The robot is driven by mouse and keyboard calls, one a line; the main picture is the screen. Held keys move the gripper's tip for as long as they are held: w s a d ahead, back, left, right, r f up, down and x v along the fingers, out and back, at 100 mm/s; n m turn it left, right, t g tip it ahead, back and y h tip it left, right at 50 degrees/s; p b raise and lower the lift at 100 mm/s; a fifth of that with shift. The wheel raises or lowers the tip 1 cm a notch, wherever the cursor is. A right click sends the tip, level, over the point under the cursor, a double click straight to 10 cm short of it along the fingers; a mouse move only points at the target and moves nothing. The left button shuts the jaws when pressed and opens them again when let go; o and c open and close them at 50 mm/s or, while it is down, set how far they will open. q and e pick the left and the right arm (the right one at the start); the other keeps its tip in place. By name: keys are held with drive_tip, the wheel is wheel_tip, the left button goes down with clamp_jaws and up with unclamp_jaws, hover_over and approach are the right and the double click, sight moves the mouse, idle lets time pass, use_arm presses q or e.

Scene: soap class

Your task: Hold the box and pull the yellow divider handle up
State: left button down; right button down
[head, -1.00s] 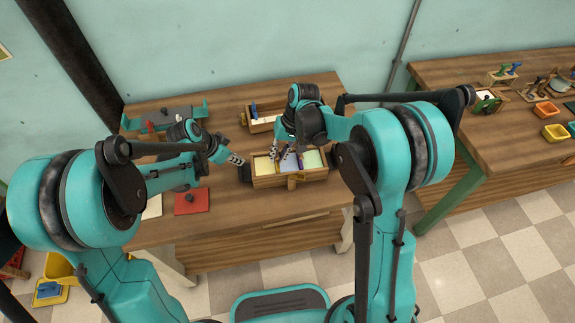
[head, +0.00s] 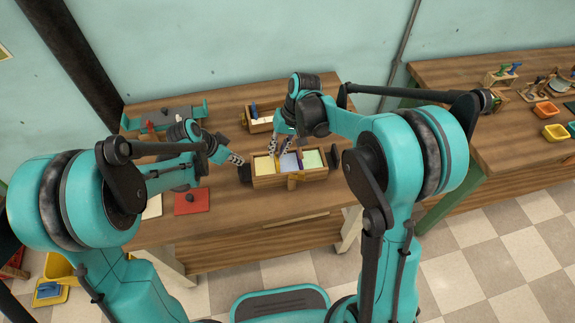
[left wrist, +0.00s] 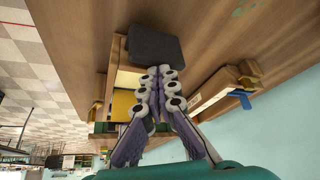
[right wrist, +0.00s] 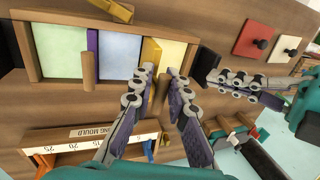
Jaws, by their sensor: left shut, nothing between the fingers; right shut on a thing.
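The wooden box (head: 262,182) stands on the table with cream, pale blue and pale green sections. A yellow divider (right wrist: 151,50) and a purple divider (right wrist: 92,50) separate them. My right gripper (head: 272,148) is over the box's far side, its fingers shut around the tan-yellow handle (right wrist: 161,84) of the yellow divider. The divider still appears between its sections. My left gripper (head: 238,160) is shut and empty at the box's left end, close to the dark end pad (left wrist: 155,48). I cannot tell whether it touches the pad.
Another wooden box (head: 262,124), marked with a scale and lettering in the right wrist view, stands behind. A red board (head: 191,201) lies at the left front. A teal-ended grey fixture (head: 165,116) is at the back left. Bare tabletop (head: 235,215) lies in front of the box.

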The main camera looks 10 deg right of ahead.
drive_tip(key=c, duration=1.4)
unclamp_jaws()
drive_tip(key=shift+c, duration=0.2)
drive_tip(key=shift+r, duration=3.55)
use_arm(q)
drive_tip(key=shift+r, duration=3.5)
